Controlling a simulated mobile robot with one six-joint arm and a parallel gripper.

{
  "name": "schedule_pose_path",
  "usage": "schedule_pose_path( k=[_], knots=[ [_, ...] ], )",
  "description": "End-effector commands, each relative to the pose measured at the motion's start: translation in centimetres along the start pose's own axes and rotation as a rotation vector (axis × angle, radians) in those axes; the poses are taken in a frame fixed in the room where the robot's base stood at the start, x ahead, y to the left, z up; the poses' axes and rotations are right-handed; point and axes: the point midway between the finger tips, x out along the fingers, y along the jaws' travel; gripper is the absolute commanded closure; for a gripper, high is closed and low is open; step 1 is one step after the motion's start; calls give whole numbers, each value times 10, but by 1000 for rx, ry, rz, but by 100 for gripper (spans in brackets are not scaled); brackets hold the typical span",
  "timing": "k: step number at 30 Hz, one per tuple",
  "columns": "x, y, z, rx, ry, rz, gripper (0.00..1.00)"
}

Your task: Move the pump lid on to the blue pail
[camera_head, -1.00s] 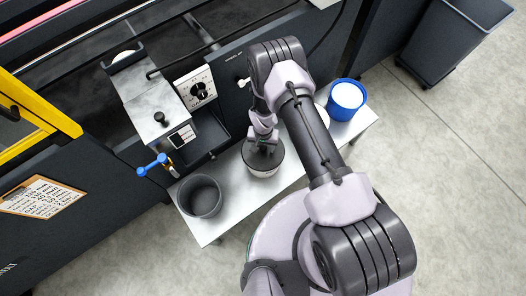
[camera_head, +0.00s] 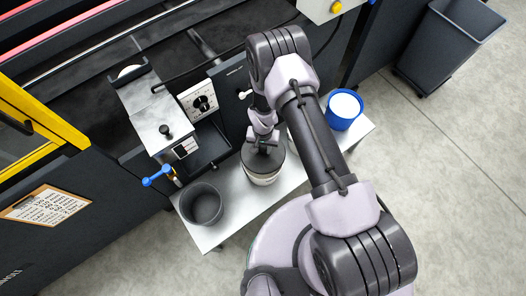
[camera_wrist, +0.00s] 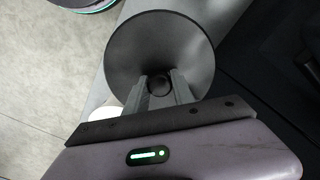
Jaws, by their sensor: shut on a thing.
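The pump lid (camera_head: 270,164) is a dark grey disc with a small round knob at its centre. My gripper (camera_head: 263,144) is shut on the knob; the wrist view also shows the lid (camera_wrist: 135,45) filling the space past the fingers (camera_wrist: 160,92). The lid is over a pale pail (camera_head: 262,181) at the bench's middle, whose side shows below the lid's edge; the gap between them is hard to judge. The blue pail (camera_head: 344,109) stands upright at the bench's right end, with white contents at its top, to the right of my arm.
A dark empty pot (camera_head: 202,204) stands at the bench's left end. The pale bench (camera_head: 226,232) runs along the dark machine with its control box (camera_head: 158,122) and blue-handled valve (camera_head: 157,176). A dark bin (camera_head: 448,43) stands on the floor at upper right.

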Motion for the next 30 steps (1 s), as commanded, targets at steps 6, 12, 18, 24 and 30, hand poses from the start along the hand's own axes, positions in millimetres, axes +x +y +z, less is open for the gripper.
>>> schedule_pose_path(
  k=[6, 12, 18, 24, 30],
  knots=[
    [-34, 0, 0, 0, 0, 0, 100],
    [-57, 0, 0, 0, -1, 0, 100],
    [-78, 0, 0, 0, 0, 0, 100],
    [-77, 0, 0, 0, -1, 0, 100],
    [-84, 2, -4, -4, 1, -1, 100]
  ],
)
